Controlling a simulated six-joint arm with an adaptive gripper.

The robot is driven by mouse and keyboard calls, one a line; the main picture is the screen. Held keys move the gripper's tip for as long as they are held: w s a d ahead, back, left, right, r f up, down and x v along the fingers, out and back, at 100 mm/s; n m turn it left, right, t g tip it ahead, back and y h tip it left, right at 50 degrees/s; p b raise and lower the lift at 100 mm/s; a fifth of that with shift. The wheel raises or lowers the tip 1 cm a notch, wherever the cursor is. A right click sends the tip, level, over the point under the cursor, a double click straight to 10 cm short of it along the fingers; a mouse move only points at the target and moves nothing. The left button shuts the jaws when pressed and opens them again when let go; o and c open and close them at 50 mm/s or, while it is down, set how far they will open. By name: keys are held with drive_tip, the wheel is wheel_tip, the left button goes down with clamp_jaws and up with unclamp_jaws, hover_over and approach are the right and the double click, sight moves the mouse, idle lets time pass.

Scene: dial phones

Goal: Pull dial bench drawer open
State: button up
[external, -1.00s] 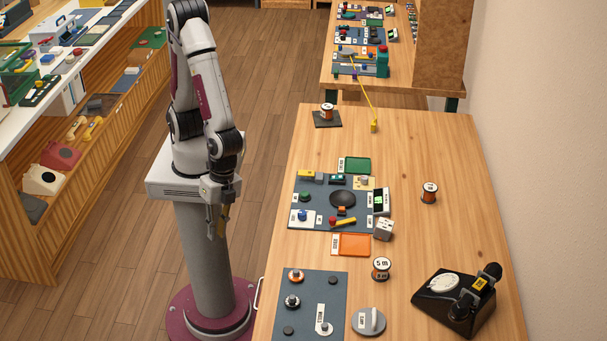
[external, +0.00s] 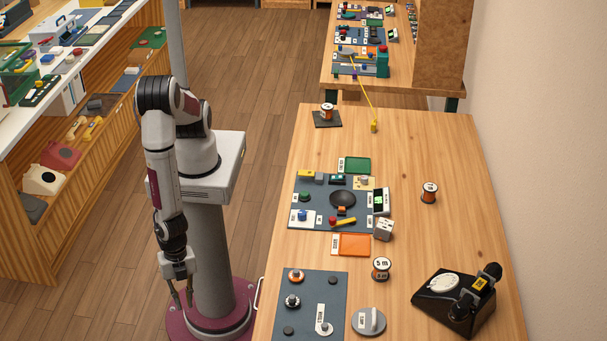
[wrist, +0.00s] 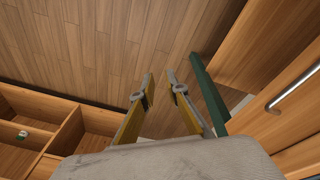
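The dial bench (external: 400,135) is the long wooden table at the right in the external view. A silver bar handle (external: 258,295) shows at its left edge, near the front. In the wrist view the handle (wrist: 295,90) is on a wooden drawer front (wrist: 270,125) at the right. The drawer front is only partly in view there; I cannot tell whether it is flush. My gripper (external: 183,300) hangs low, left of my pedestal and well away from the handle. In the wrist view its yellow fingers (wrist: 160,76) are apart with nothing between them.
A dark green bench leg (wrist: 208,95) stands just right of my fingers in the wrist view. Wooden shelving (external: 75,180) stands at the left. Open floor (external: 110,290) lies between shelving and bench. A black dial phone (external: 455,300) and several panels are on the bench.

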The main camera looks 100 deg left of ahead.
wheel_tip(320, 180, down, 8)
drive_tip(key=f+m+t, duration=0.1)
drive_tip(key=t, duration=0.2)
drive_tip(key=m+t+y, duration=0.2)
drive_tip(key=m+t, duration=0.3)
drive_tip(key=t, duration=0.8)
approach(257, 292)
drive_tip(key=w, duration=0.2)
drive_tip(key=shift+w+a+f, duration=0.1)
drive_tip(key=shift+f, duration=0.2)
drive_tip(key=shift+w, duration=0.1)
drive_tip(key=shift+w+f, duration=0.3)
drive_tip(key=shift+w, duration=0.95)
drive_tip(key=shift+w+f, duration=0.3)
drive_tip(key=shift+w, duration=0.95)
drive_tip(key=shift+w+f, duration=0.25)
drive_tip(key=shift+w, duration=0.95)
drive_tip(key=shift+c, duration=0.4)
